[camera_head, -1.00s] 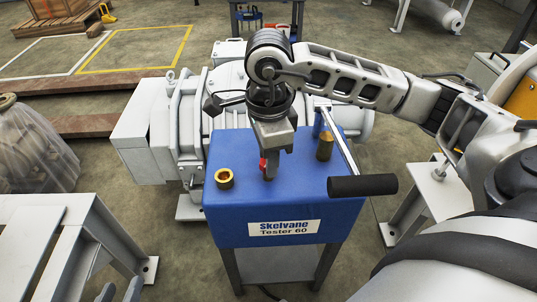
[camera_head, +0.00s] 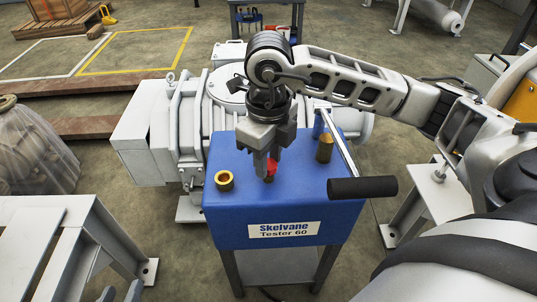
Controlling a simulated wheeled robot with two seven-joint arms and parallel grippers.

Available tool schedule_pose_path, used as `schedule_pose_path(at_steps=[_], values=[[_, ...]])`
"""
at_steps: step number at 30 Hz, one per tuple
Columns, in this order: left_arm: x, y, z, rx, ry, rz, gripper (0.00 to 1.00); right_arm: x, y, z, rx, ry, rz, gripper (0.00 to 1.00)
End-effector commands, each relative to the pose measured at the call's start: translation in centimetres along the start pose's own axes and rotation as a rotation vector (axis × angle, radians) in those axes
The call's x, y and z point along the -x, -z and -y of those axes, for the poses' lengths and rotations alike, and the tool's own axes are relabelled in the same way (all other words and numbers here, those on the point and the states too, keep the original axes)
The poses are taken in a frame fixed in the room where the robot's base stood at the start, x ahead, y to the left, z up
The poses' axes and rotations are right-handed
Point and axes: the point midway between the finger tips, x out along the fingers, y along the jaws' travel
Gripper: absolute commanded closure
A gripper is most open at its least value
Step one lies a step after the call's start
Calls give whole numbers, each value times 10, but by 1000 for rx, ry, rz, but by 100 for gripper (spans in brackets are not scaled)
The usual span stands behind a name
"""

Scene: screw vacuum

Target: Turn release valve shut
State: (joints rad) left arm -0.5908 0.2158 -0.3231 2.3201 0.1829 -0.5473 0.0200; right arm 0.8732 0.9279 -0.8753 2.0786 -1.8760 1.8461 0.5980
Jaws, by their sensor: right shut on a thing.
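The release valve (camera_head: 271,168) shows as a small red handle on top of the blue Skelvane Tester 60 box (camera_head: 225,217). My right gripper (camera_head: 266,176) comes down over it from above, shut on the red handle. The fingers hide much of the handle, so its exact angle is hard to tell. My left gripper is not in view.
A brass ring fitting (camera_head: 224,180) stands on the box left of the gripper. A brass cylinder (camera_head: 325,149) and a pump lever with a black grip (camera_head: 362,187) stand to the right. A large grey machine (camera_head: 187,125) sits behind the box.

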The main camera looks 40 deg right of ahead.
Motion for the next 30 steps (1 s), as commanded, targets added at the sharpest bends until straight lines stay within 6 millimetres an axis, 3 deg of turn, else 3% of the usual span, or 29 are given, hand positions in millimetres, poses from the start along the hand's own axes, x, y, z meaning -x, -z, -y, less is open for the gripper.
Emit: schedule_pose_path(at_steps=[10, 25, 26, 27, 28, 30], values=[[-1, -2, 1, 9, 6, 11, 64, 1, -1, 0, -130, 0, 3, 91], [-2, -2, 1, 9, 5, 12, 64, 1, -1, 0, -150, 0, 4, 91], [-2, -2, 1, 9, 5, 12, 64, 1, -1, 0, -150, 0, 4, 66], [-2, -2, 1, 9, 5, 12, 64, 1, -1, 0, -150, 0, 4, 55], [-2, -2, 0, 9, 5, 11, 64, 1, -1, 0, -150, 0, 4, 47], [-2, -2, 0, 8, 4, 11, 64, 0, -1, 0, -149, 0, 3, 47]])
